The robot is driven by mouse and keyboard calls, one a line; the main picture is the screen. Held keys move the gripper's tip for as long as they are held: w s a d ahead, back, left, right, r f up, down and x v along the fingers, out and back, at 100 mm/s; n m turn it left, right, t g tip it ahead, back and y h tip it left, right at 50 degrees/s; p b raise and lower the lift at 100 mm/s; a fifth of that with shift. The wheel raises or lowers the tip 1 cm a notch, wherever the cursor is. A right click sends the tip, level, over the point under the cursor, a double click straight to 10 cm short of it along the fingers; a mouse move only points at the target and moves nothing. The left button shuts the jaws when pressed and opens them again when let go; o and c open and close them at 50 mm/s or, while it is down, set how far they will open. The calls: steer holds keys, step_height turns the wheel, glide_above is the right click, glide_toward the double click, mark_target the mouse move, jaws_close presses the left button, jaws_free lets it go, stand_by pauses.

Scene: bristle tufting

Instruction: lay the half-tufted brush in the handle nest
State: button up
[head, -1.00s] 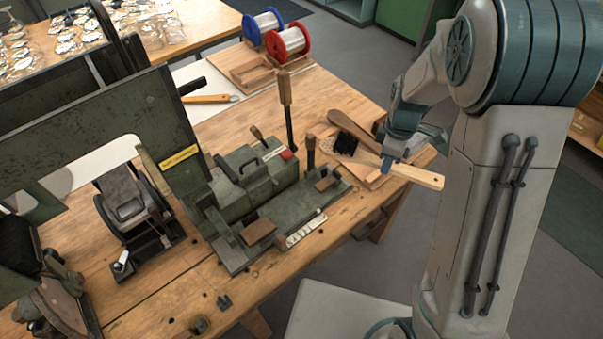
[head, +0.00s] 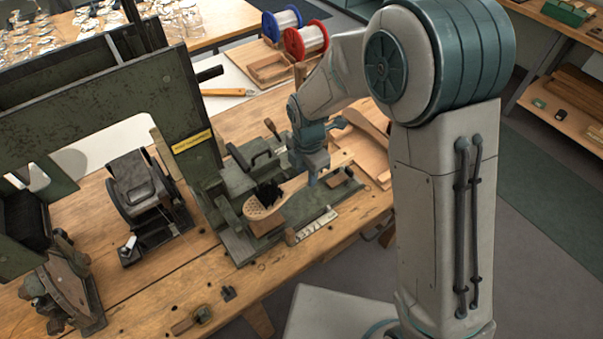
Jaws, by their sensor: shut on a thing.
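The half-tufted brush (head: 257,210) has a pale wooden head with bare holes and a patch of black bristles facing up. My gripper (head: 312,181) is shut on its handle, and the gripper hides part of that handle. The brush is over a low green metal fixture (head: 241,246) with wooden blocks at its front, which looks like the handle nest. The right block (head: 338,179) shows beside my gripper. I cannot tell whether the brush touches the fixture or hangs just above it.
A tall green machine frame (head: 120,100) stands left of the fixture. A lever with a dark handle (head: 271,128) rises behind the brush. A pale strip (head: 316,224) lies along the fixture's front. A wooden tray (head: 368,155) is partly hidden behind my arm.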

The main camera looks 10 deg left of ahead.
steer(key=shift+f+b, duration=2.2)
steer(key=shift+f, duration=1.05)
steer(key=shift+w, duration=0.1)
steer(key=shift+f+b, duration=1.2)
steer(key=o, duration=1.5)
steer(key=shift+c, duration=0.2)
steer(key=shift+r, duration=0.2)
steer(key=shift+r+p, duration=2.55)
steer(key=shift+r, duration=0.8)
